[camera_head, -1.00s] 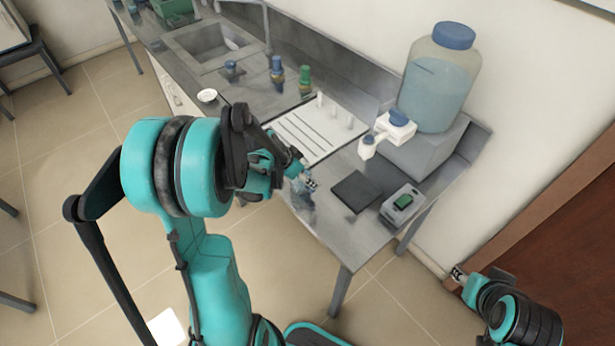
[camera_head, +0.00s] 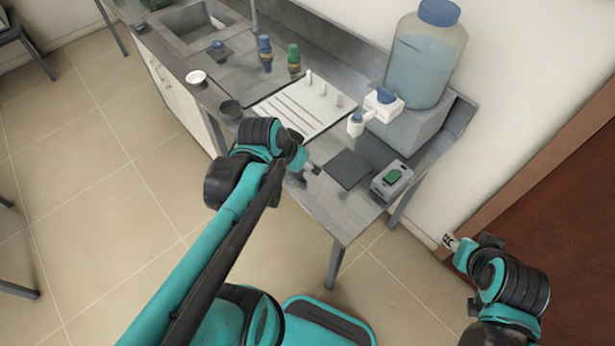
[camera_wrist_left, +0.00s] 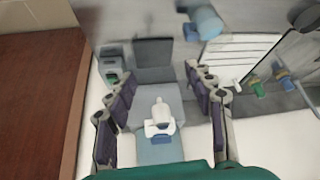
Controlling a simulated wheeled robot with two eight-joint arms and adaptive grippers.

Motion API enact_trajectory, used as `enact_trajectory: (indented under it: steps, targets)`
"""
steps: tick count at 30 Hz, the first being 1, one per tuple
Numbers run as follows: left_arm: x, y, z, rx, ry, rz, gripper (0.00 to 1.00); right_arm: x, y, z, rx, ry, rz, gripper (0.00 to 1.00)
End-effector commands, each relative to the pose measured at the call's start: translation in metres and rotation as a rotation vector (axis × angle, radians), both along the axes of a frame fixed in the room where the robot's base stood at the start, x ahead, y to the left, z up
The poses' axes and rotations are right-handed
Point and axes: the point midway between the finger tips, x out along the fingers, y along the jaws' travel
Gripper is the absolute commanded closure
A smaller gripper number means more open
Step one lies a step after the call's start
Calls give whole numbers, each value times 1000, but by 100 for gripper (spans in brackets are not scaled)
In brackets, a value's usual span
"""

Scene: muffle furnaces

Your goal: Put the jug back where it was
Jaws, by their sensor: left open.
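The jug, a translucent bluish vessel (camera_head: 297,181), appears to stand on the bench near its front edge, left of the dark mat. The arm partly hides it in the head view. It shows whole enough in the left wrist view (camera_wrist_left: 201,22), at the top and outside the jaws. My left gripper (camera_head: 314,170) is just right of the jug, over the bench. My right gripper (camera_head: 449,241) is off to the right of the bench, too small to read.
A dark mat (camera_head: 348,169) and a grey device with a green top (camera_head: 391,180) lie to the right. A large water bottle (camera_head: 425,60) with a white tap (camera_head: 383,104) stands behind on a grey box. A white rack (camera_head: 290,108) is left of the tap.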

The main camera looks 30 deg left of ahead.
Motion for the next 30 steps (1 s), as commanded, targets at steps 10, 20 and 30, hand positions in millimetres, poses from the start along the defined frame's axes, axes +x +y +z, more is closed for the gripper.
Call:
enact_trajectory:
  steps: [10,20,30]
  targets:
    - [-50,-43,12,-23,-103,143,46,0,0,0,0,0,0,60]
    - [-52,-44,13,-28,-112,156,46,0,0,0,0,0,0,60]
    - [-52,-44,-42,-28,-111,156,46,0,0,-55,0,0,0,60]
